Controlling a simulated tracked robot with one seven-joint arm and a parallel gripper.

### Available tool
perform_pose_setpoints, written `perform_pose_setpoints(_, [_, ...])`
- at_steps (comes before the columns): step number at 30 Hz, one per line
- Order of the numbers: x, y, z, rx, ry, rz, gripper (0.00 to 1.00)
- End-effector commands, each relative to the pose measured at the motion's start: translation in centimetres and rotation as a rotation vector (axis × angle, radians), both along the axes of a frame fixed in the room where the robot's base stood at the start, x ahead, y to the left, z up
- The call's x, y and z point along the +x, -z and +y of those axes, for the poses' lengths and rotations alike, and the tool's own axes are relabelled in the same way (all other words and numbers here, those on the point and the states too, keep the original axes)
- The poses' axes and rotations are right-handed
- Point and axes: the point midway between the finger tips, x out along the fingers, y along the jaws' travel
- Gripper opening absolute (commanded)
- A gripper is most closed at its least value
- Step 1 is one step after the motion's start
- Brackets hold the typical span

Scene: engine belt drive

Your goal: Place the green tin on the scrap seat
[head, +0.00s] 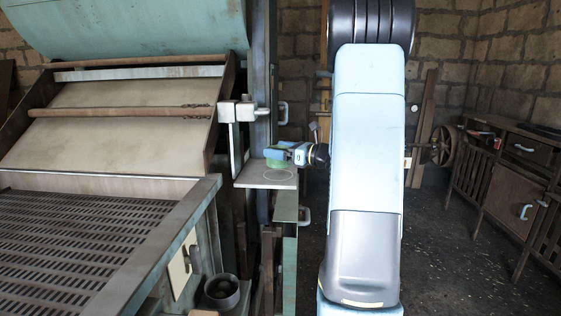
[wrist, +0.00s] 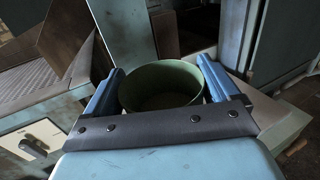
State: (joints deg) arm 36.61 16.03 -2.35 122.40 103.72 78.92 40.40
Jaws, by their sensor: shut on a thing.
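The green tin (head: 277,162) is held in my gripper (head: 281,153) in the head view, over a small flat shelf with a pale circle outline, which I take as the scrap seat (head: 265,183). In the wrist view the round, open tin (wrist: 160,85) sits upright between the two blue fingers of my gripper (wrist: 160,68), which are shut on it. Its inside looks empty. The tin's lower edge lies near the back of the circle; I cannot tell whether it touches the shelf. My arm hides what lies behind it.
A large machine with a slatted grate (head: 80,235) fills the left. A post (head: 262,90) with a bracket (head: 237,112) stands beside the shelf. A small round pot (head: 221,292) sits below. A wooden cabinet (head: 520,150) stands at the right, with clear floor (head: 450,260) before it.

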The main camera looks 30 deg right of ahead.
Motion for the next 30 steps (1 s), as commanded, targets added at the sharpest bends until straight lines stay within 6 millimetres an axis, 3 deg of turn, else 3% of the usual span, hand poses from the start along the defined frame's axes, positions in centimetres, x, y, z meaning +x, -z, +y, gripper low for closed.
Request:
perform_pose_setpoints(7, [0.8,1.1,-0.1,0.000,-0.001,0.001,0.58])
perform_pose_setpoints(14, [0.8,3.9,-0.1,0.002,0.000,0.001,0.58])
perform_pose_setpoints(24, [0.7,4.1,-0.1,0.000,0.000,0.000,0.58])
perform_pose_setpoints(25, [0.7,4.2,-0.1,0.000,0.000,0.000,0.90])
perform_pose_setpoints(28, [0.7,4.1,-0.1,0.000,0.000,0.000,0.99])
perform_pose_setpoints(30, [0.7,4.1,-0.1,0.000,0.000,0.000,1.00])
